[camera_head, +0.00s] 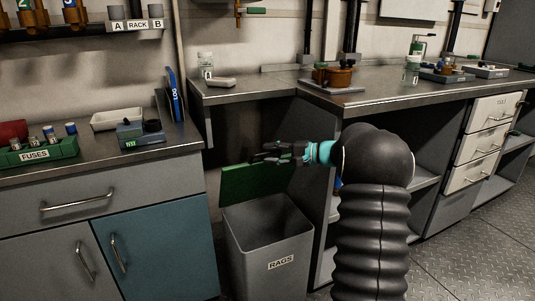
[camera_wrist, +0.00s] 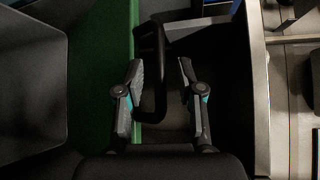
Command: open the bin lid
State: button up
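The grey bin (camera_head: 268,250), labelled RAGS, stands on the floor between the cabinets, its top open. Its green lid (camera_head: 250,182) is swung up and stands steeply tilted at the bin's back edge. The lid also shows as a green strip in the wrist view (camera_wrist: 103,70). My gripper (camera_head: 262,155) is at the lid's upper part. In the wrist view my gripper (camera_wrist: 160,75) has its fingers apart, one on each side of the lid's black handle (camera_wrist: 156,95). A gap shows between the handle and the right finger; contact with the left finger is unclear.
A worktop (camera_head: 380,88) with a low shelf overhangs behind my arm. A drawer cabinet with a teal door (camera_head: 150,250) stands close left of the bin. A green fuse tray (camera_head: 40,152) sits on its top. The patterned floor at right is clear.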

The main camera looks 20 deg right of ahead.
jog(key=v, duration=1)
jog(key=shift+s, duration=0.25)
